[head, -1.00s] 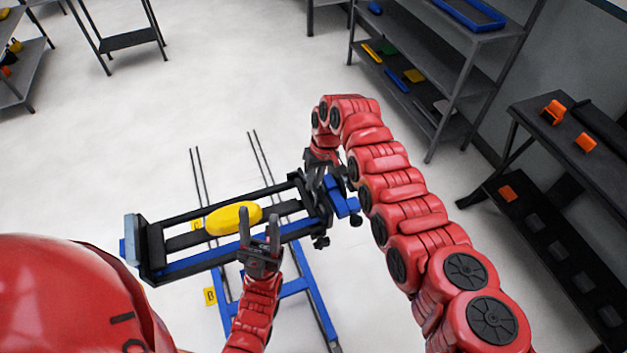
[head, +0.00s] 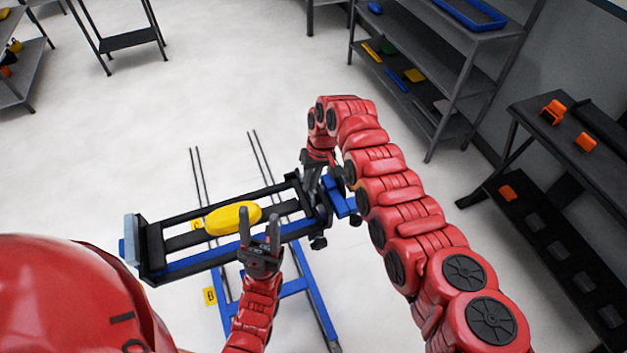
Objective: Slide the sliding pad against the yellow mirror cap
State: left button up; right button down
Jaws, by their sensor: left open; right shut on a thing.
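The yellow mirror cap (head: 233,217) lies lengthwise on the black and blue clamp frame (head: 186,264) in the head view. My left gripper (head: 259,222) is open, with its fingers pointing up just in front of the cap's right part; I cannot tell whether they touch. My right gripper (head: 312,182) is at the frame's right end, shut on the dark part there, which seems to be the sliding pad. The pad is mostly hidden by the gripper and frame. A gap separates that end from the cap.
The frame stands on blue rails (head: 308,290) on the floor. A blue block (head: 342,196) sits at its right end, and a light grey-blue plate (head: 131,241) at its left end. Shelves (head: 430,90) and a dark bench (head: 570,130) stand to the right.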

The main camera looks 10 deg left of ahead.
jog(key=s+a, duration=0.1)
jog(key=a, duration=0.1)
jog(key=s+a+b, duration=0.1)
jog(key=s+a, duration=0.1)
jog(key=a, duration=0.1)
jog(key=s+a+b, duration=0.1)
jog(key=s+a, duration=0.1)
jog(key=shift+a+f, duration=0.2)
jog(key=s+a+b, duration=0.1)
jog(key=a, duration=0.1)
jog(key=s+a+b, duration=0.1)
jog(key=s+a, duration=0.1)
jog(key=a, duration=0.1)
jog(key=s+a+b, duration=0.2)
jog(key=shift+a+r, duration=0.1)
jog(key=shift+a, duration=0.1)
jog(key=shift+s+a+r, duration=0.1)
jog(key=shift+s+a, duration=0.3)
jog(key=shift+a, duration=0.15)
jog(key=c, duration=0.9)
grip_release()
